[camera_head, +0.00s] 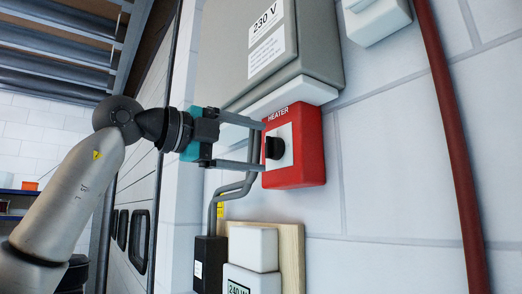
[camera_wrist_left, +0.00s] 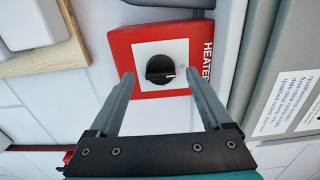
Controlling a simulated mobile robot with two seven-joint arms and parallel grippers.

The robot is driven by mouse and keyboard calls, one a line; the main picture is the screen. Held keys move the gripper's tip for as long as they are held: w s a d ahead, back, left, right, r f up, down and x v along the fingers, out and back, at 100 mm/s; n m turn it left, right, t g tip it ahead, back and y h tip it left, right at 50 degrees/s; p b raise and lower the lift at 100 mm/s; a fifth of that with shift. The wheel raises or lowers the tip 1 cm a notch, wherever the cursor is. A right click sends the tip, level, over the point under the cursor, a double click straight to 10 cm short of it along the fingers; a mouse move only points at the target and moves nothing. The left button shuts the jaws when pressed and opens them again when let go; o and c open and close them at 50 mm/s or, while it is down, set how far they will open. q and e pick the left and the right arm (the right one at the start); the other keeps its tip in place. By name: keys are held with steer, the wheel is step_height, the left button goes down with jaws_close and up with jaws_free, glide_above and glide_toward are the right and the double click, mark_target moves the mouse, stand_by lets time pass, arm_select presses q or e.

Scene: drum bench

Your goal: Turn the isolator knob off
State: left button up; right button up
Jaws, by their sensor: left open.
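The isolator knob (camera_head: 274,148) is black and sits on a light plate on the front of a red box (camera_head: 310,150) marked HEATER. In the left wrist view the knob (camera_wrist_left: 160,70) shows round with a bar grip, and a white mark on it points right in the picture. My left gripper (camera_head: 263,146) is open in front of the red box. Its two fingers (camera_wrist_left: 170,88) reach toward the box on either side of the knob, with clear gaps between each finger and the knob. I cannot tell whether the fingertips touch the box. My right gripper is not in view.
A grey cabinet (camera_head: 220,50) marked 230 V is mounted above the red box. Grey conduits (camera_head: 236,188) run below, beside a wooden board (camera_head: 291,250) with white devices. A dark red pipe (camera_head: 450,140) runs down the white wall at right. The wall between is bare.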

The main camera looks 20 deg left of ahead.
arm_select(q)
steer(key=b+v, duration=0.2)
steer(key=v, duration=1.1)
